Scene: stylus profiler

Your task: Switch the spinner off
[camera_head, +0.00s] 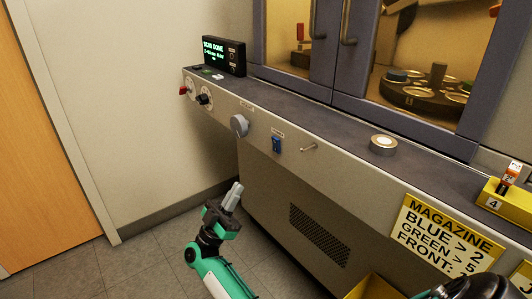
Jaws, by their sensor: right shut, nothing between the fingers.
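The front panel (345,165) carries several controls, and their small labels are too small to read, so I cannot tell which one is the spinner's. A large grey round knob (239,125) is at the middle left. A black knob (204,99) and a red knob (184,90) are at the far left end. My right gripper (234,194) is shut and empty, below the grey knob and apart from the panel. My left gripper is not identifiable here.
A black display (223,55) reading "SCAN DONE" stands on the ledge. A yellow "MAGAZINE" sign (448,235) is on the front. Part of my arm shows at bottom right. Floor at left is clear.

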